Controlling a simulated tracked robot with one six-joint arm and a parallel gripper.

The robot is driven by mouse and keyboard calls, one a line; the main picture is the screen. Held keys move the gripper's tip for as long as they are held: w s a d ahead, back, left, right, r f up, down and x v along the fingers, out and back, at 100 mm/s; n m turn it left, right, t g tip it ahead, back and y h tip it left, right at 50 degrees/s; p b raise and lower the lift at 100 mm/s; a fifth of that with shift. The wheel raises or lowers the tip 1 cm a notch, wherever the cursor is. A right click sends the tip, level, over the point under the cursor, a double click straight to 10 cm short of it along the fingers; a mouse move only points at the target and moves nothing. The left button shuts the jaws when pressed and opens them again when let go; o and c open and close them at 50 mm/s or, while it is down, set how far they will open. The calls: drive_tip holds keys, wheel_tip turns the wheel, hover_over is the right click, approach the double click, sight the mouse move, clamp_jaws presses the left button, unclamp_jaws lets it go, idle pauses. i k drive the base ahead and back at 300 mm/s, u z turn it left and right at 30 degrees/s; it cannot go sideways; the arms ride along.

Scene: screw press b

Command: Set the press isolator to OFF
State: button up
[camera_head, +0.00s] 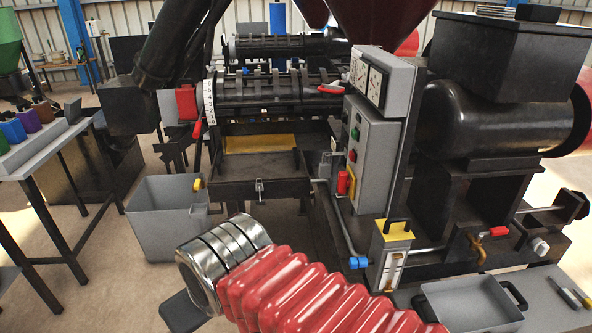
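The grey control panel (373,150) stands upright on the press, right of the picture's middle. It carries a green button (356,134), a red button (352,155) and, lower down, a red handle (343,183) on a yellow backing. This red and yellow piece looks like the isolator. Its exact position and any lettering are too small to read. My arm's red ribbed sleeve and metal rings cross the bottom of the picture, below and left of the panel and apart from it. No gripper fingers can be made out.
A grey tray (470,305) is at bottom right. A grey bin (165,220) stands left.

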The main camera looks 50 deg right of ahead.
sight(343, 179)
drive_tip(key=u, duration=0.1)
drive_tip(key=i, duration=0.95)
drive_tip(key=z, duration=0.05)
